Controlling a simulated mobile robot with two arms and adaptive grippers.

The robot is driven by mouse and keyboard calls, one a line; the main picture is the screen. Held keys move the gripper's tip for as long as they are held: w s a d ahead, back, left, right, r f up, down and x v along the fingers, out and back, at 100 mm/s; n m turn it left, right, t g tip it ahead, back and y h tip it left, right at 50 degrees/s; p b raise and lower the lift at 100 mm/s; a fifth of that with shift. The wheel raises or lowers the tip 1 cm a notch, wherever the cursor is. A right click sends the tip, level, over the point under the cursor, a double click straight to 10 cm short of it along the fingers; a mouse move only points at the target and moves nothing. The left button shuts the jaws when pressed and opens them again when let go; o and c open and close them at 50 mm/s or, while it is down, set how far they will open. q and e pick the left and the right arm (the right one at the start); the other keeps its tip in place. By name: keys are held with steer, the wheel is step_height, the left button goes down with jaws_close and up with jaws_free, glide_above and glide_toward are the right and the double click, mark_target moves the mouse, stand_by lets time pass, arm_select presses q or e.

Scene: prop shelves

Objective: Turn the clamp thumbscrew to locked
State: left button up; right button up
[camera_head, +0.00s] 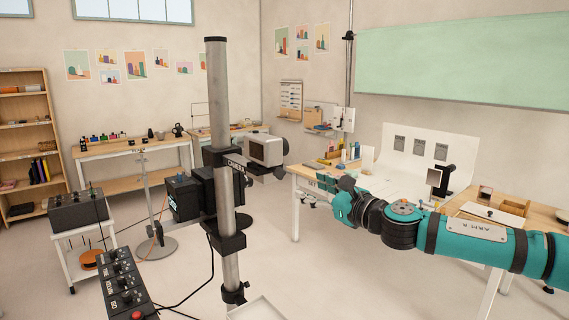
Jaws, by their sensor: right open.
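A grey upright pole (216,90) stands in the centre foreground. Black clamp collars grip it, one at mid-height (228,243) and a smaller one (233,292) lower down with a small knob at its right side. I cannot tell which part is the thumbscrew or whether it is locked. My left gripper is not in view.
A black control box (125,290) with knobs and a red button lies at lower left, a cable trailing from it. A grey box (78,211) sits on a white trolley. Workbenches line the back; one (300,170) is behind my right arm. Open floor lies between.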

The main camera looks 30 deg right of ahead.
mark_target(282, 175)
steer(key=w+p, duration=0.2)
steer(key=w, duration=0.1)
steer(key=w+p, duration=0.1)
steer(key=w, duration=0.3)
steer(key=w+a+p, duration=0.1)
steer(key=w+p, duration=0.1)
steer(key=w, duration=0.1)
steer(key=shift+w+r+p, duration=0.1)
steer(key=shift+w+p, duration=0.15)
steer(key=shift+p, duration=0.1)
steer(key=shift+w, duration=0.35)
steer(key=shift+c, duration=0.2)
jaws_close()
